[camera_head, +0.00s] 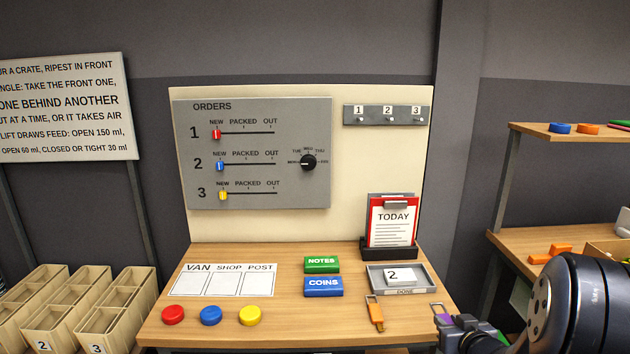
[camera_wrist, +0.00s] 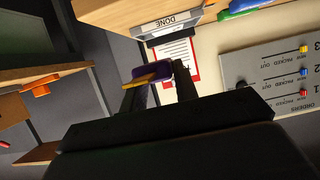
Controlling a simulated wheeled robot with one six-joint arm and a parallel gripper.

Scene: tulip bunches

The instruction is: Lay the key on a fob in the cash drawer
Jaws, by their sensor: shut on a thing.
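My gripper (camera_head: 443,318) is at the lower right in the head view, beside the desk's right edge. It is shut on a small purple thing with a brass-coloured strip, which looks like the key on a fob (camera_wrist: 148,70). In the wrist view the fob sits between the two dark fingers of my gripper (camera_wrist: 157,84). In the head view only a bit of purple shows at the fingertips. I cannot make out a cash drawer in either view; the space below the desk top (camera_head: 205,332) is mostly cut off.
An orange tagged thing (camera_head: 376,315) lies near the desk's front right. Behind it are the DONE tray (camera_head: 405,291) and TODAY clipboard stand (camera_head: 390,250). The green NOTES block (camera_head: 322,264) and blue COINS block (camera_head: 323,286) sit mid-desk. Shelves (camera_head: 520,242) stand at the right.

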